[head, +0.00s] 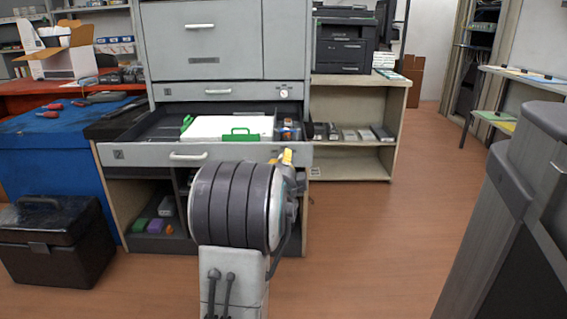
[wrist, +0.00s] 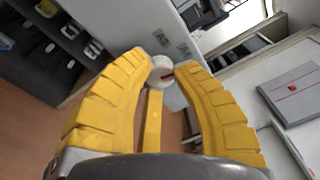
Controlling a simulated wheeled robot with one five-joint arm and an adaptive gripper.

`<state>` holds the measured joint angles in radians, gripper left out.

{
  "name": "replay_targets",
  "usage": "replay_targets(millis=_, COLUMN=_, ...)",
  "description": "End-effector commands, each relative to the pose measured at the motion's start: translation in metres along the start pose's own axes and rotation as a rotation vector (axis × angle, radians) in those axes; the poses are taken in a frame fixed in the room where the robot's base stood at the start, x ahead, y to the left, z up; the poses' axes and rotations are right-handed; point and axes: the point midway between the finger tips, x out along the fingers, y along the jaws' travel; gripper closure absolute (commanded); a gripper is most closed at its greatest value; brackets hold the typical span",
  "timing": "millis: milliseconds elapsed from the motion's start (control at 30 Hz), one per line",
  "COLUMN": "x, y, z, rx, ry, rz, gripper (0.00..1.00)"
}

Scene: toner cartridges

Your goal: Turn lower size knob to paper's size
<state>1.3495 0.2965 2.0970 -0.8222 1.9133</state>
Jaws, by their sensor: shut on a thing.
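The lower tray (head: 133,155) is pulled out of the grey printer. A white paper stack (head: 225,127) lies in it between green guides (head: 240,135). My gripper (head: 286,156) is at the right end of the lower tray's front. The knob is hidden behind my gripper in the head view. Its size setting cannot be read.
The upper drawer (head: 225,93) is shut and has its own round knob (head: 284,93). A low shelf (head: 350,170) with a black printer (head: 343,45) stands to the right. A blue cabinet (head: 45,160) and a black box (head: 55,245) are at left.

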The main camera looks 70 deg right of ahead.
Motion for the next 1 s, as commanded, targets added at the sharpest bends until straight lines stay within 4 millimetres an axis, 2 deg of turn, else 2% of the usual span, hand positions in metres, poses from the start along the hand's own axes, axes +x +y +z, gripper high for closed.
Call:
replay_targets(millis=333, x=0.0003, y=-0.0005, z=-0.0007, rx=-0.007, ry=0.001, rz=-0.002, gripper=1.0)
replay_targets(millis=700, x=0.0005, y=-0.0002, z=-0.0008, rx=-0.232, ry=-0.004, rz=-0.024, gripper=1.0)
replay_targets(millis=1000, x=0.0004, y=-0.0004, z=-0.0008, rx=-0.254, ry=-0.004, rz=-0.027, gripper=1.0)
